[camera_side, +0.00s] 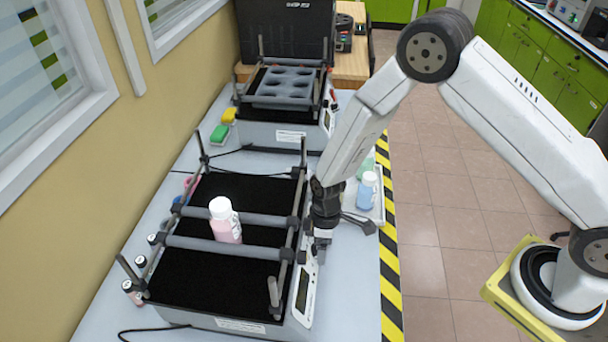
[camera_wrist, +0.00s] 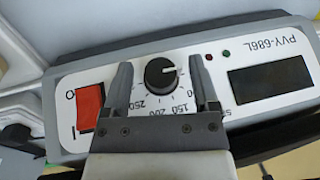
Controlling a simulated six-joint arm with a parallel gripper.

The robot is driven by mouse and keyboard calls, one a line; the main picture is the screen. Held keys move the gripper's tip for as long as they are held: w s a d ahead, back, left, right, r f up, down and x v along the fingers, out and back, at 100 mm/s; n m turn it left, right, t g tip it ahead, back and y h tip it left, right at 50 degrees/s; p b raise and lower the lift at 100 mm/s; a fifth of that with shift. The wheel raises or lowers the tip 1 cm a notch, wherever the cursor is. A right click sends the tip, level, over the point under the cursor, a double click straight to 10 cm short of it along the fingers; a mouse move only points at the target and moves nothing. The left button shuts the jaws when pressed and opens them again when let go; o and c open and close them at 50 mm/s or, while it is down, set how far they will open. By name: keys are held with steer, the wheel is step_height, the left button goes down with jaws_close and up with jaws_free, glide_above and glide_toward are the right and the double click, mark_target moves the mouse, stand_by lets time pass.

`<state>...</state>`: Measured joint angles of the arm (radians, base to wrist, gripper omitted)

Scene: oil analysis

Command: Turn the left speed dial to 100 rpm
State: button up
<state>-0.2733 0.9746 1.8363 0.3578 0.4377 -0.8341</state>
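The black speed dial (camera_wrist: 161,74) sits on the white control panel (camera_wrist: 75,75) of a shaker, seen upside down in the wrist view. Its white mark points to the right in the picture, towards the low end of the scale; 150, 200 and 250 are readable below it. My gripper (camera_wrist: 160,62) is open, with one finger on each side of the dial and gaps visible between. In the side view my gripper (camera_side: 322,240) points down at the front shaker (camera_side: 215,190); the dial is hidden there.
A red switch (camera_wrist: 90,107) and a dark display (camera_wrist: 270,77) flank the dial. A second shaker (camera_side: 285,135) stands behind. A blue bottle (camera_side: 367,190) stands to the right.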

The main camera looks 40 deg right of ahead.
jaws_close()
steer(key=shift+g+y, duration=0.3)
steer(key=shift+w+d+m+g+y, duration=0.15)
steer(key=shift+m+g+y, duration=0.35)
steer(key=shift+m+y, duration=0.3)
steer(key=shift+m+g+y, duration=0.8)
steer(key=shift+m+y, duration=0.1)
steer(key=shift+y, duration=0.7)
steer(key=shift+o, duration=0.7)
jaws_free()
steer(key=shift+f, duration=0.1)
